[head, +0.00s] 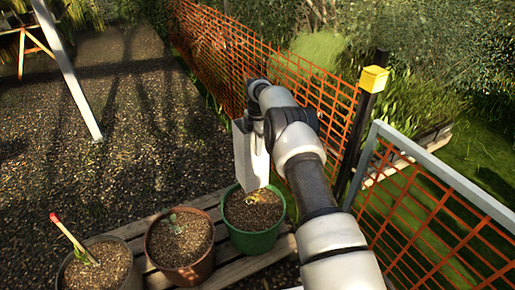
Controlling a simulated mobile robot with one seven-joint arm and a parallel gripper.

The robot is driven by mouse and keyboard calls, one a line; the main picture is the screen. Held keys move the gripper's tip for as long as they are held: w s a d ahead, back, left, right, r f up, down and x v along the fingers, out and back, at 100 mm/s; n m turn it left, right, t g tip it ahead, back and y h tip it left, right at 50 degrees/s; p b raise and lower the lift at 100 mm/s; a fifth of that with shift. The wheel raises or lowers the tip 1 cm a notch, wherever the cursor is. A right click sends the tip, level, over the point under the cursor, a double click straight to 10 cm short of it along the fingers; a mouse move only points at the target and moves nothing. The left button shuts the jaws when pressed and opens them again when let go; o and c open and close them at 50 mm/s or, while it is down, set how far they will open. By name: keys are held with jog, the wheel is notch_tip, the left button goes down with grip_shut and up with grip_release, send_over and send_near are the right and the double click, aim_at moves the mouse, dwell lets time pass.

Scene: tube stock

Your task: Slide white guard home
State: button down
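The white guard (247,158) is a pale, upright, flat-sided sleeve in the head view. My gripper (256,127) is at its upper right edge and appears shut on it; the fingertips are small and partly hidden by my wrist. The guard's lower end is in front of or over the green pot (257,242). A small yellowish plant (262,197) shows on the soil just below and right of that end. I cannot tell whether the guard is around the plant or touches the soil.
A brown pot (180,275) with a small seedling and a dark pot (100,268) with a red-tipped stake stand to the left on a slatted wooden bench (218,277). Orange mesh fencing (225,55) and a yellow-capped post (373,80) stand behind and right. Gravel lies open at left.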

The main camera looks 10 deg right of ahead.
jog(key=b, duration=0.5)
send_over(258, 182)
jog(key=shift+w+a+f, duration=0.1)
jog(key=shift+f, duration=2.75)
jog(key=shift+f+b, duration=3.2)
jog(key=shift+f, duration=0.5)
jog(key=shift+f+b, duration=3.15)
jog(key=shift+f, duration=0.1)
jog(key=c, duration=1.9)
grip_release()
